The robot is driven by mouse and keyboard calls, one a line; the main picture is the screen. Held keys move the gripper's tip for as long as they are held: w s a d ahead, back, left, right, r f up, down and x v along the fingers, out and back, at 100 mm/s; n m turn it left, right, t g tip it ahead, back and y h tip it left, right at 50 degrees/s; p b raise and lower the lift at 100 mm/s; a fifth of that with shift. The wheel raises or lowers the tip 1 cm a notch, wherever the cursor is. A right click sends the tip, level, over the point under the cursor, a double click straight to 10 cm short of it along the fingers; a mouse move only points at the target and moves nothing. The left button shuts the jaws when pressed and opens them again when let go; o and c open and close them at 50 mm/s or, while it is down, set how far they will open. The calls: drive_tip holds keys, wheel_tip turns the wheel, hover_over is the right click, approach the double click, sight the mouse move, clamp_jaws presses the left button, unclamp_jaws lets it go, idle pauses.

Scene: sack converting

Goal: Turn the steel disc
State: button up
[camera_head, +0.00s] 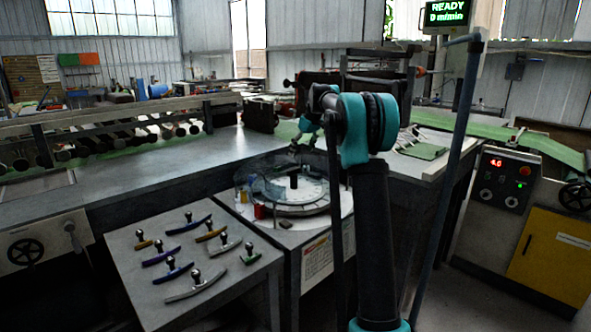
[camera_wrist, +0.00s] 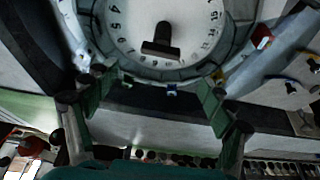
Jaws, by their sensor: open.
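The steel disc (camera_head: 310,196) is a pale round plate with numbers around its face. It lies flat on a stand in the middle of the head view, with a dark upright post (camera_head: 293,182) at its centre. In the wrist view the disc (camera_wrist: 190,28) fills the top, and the dark post (camera_wrist: 161,42) stands on it with a wide end. My gripper (camera_wrist: 152,88) is open and empty, its fingers apart below the post in that picture. In the head view my gripper (camera_head: 297,146) is above the disc's far side, partly hidden by my arm.
A low table (camera_head: 140,303) at front left carries several coloured curved pieces with knobs. A clear guard (camera_head: 252,184) and small coloured parts ring the disc. A long grey bench (camera_head: 150,170) runs behind. A control box (camera_head: 507,180) and yellow cabinet (camera_head: 550,255) stand right.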

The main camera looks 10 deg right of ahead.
sight(294, 170)
drive_tip(key=x, duration=1)
drive_tip(key=shift+s, duration=0.1)
drive_tip(key=c, duration=1.7)
drive_tip(key=shift+m+h, duration=0.3)
drive_tip(key=shift+m, duration=0.2)
drive_tip(key=shift+a+m+h, duration=0.1)
drive_tip(key=shift+m+h, duration=0.4)
drive_tip(key=shift+m, duration=0.9)
drive_tip(key=shift+m+t+h, duration=0.3)
drive_tip(key=shift+m+h, duration=0.2)
drive_tip(key=shift+m, duration=1.5)
